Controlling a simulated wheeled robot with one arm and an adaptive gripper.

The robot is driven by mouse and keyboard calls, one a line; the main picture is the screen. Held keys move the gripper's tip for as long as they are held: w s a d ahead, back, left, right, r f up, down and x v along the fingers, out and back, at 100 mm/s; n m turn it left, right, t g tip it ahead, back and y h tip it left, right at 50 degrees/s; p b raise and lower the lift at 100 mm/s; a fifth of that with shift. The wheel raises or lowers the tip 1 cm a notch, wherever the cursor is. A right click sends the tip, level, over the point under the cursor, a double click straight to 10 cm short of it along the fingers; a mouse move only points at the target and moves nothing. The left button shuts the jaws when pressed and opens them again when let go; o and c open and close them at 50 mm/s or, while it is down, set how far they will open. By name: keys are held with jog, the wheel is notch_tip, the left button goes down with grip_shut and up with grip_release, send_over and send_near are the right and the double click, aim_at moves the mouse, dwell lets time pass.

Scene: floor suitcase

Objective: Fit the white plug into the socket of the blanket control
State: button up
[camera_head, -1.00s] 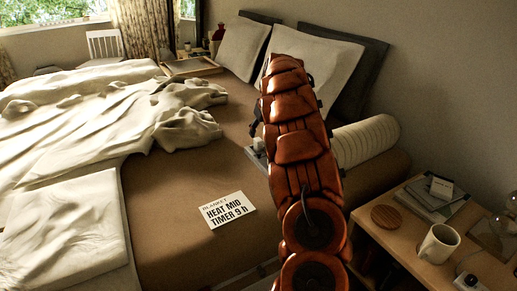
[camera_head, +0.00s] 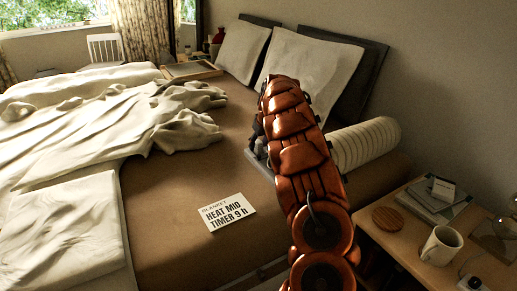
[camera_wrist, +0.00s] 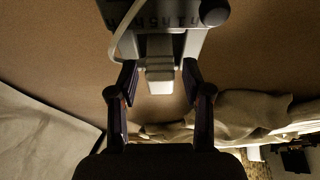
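The grey blanket control (camera_wrist: 185,42) is at the top of the wrist view, with lettering, a dark round knob and a pale cord along its left side. A block with a pale end, apparently the white plug (camera_wrist: 160,82), projects from it toward me; how deep it sits is unclear. My gripper (camera_wrist: 160,76) is open, with a dark finger on each side of this block and a gap to each. In the head view the control (camera_head: 257,161) shows as a grey edge on the bed, mostly hidden behind my arm. The gripper is hidden there.
A white card (camera_head: 229,212) reading "HEAT MID TIMER 9 h" lies on the brown bed (camera_head: 170,215). Rumpled pale bedding (camera_head: 90,120) covers the left. A striped bolster (camera_head: 366,143) lies right of my arm. A bedside table (camera_head: 405,245) holds a mug (camera_head: 441,245) and books.

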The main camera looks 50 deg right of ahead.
grip_shut()
jog(key=shift+r, duration=0.1)
